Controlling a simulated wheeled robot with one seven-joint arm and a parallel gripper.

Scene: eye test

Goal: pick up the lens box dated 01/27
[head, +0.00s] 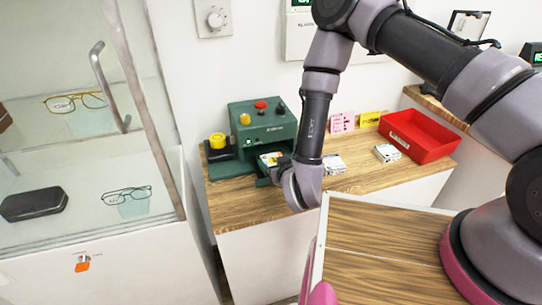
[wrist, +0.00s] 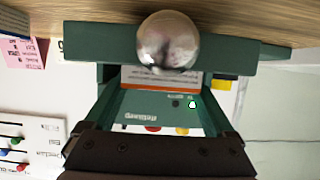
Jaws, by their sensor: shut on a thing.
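My gripper (head: 277,174) is at the front of a green machine (head: 262,130) on the wooden counter. It is shut on the round metal knob (wrist: 168,42) of the machine's pulled-out drawer (wrist: 92,40); the fingertips are hard to see. A small white and orange box (wrist: 160,78) lies in the drawer behind its front, and it also shows in the head view (head: 271,158). White boxes stand right of my gripper (head: 334,164) and farther right (head: 387,153). I cannot read a date on any box.
A red tray (head: 440,150) stands at the counter's right. Pink (head: 342,122) and yellow (head: 372,118) cards stand by the wall. A yellow-topped item (head: 217,141) is left of the machine. A glass case (head: 85,130) with spectacles is at the left.

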